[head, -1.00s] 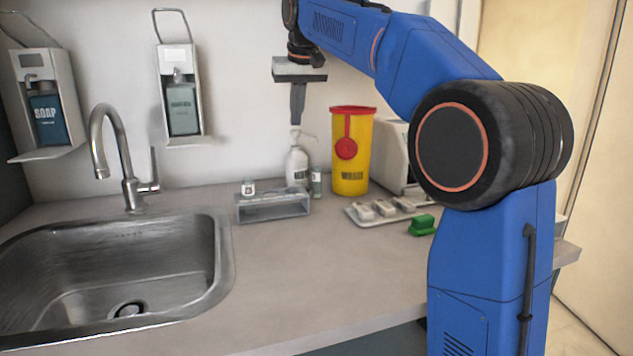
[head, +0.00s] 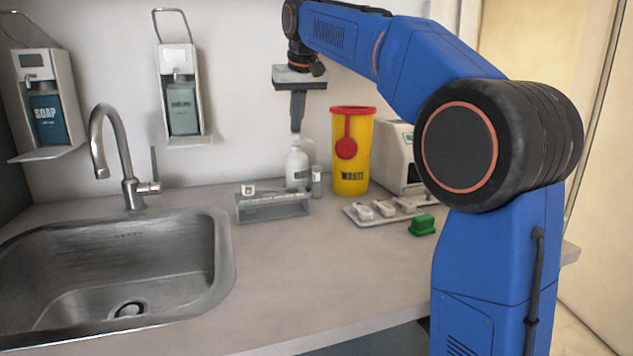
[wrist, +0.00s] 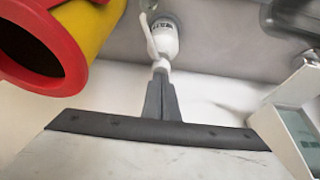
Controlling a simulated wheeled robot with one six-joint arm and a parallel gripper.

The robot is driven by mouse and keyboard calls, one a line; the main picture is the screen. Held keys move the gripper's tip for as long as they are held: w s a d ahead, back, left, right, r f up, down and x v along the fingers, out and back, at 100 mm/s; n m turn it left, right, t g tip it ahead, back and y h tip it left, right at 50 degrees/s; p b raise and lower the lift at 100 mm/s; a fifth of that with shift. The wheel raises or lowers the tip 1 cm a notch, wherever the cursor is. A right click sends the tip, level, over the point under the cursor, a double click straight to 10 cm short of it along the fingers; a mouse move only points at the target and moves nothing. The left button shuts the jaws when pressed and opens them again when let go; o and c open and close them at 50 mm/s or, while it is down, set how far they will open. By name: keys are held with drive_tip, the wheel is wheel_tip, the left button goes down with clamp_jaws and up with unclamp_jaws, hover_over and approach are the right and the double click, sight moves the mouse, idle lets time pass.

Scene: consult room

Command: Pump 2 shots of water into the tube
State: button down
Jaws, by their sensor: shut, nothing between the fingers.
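A white pump bottle (head: 297,167) stands upright at the back of the counter. A small clear tube (head: 316,183) stands just right of it; its contents are too small to make out. My gripper (head: 297,129) is shut and empty, pointing straight down with its fingertips at the bottle's pump top. The fingertips hide most of the pump head in the head view. In the wrist view the shut fingers (wrist: 160,78) meet the white pump head, and the bottle (wrist: 165,40) shows beyond, its spout reaching toward the upper left.
A rack (head: 272,207) with a small labelled vial stands left of the bottle. A yellow waste bin (head: 352,160) with a red rim stands close on the right. A tray (head: 372,221) and green object (head: 422,225) lie further right. The sink (head: 120,270) is at left.

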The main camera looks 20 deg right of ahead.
drive_tip(key=shift+f, duration=0.25)
drive_tip(key=shift+r, duration=1.1)
drive_tip(key=shift+r, duration=0.1)
drive_tip(key=shift+r, duration=2.95)
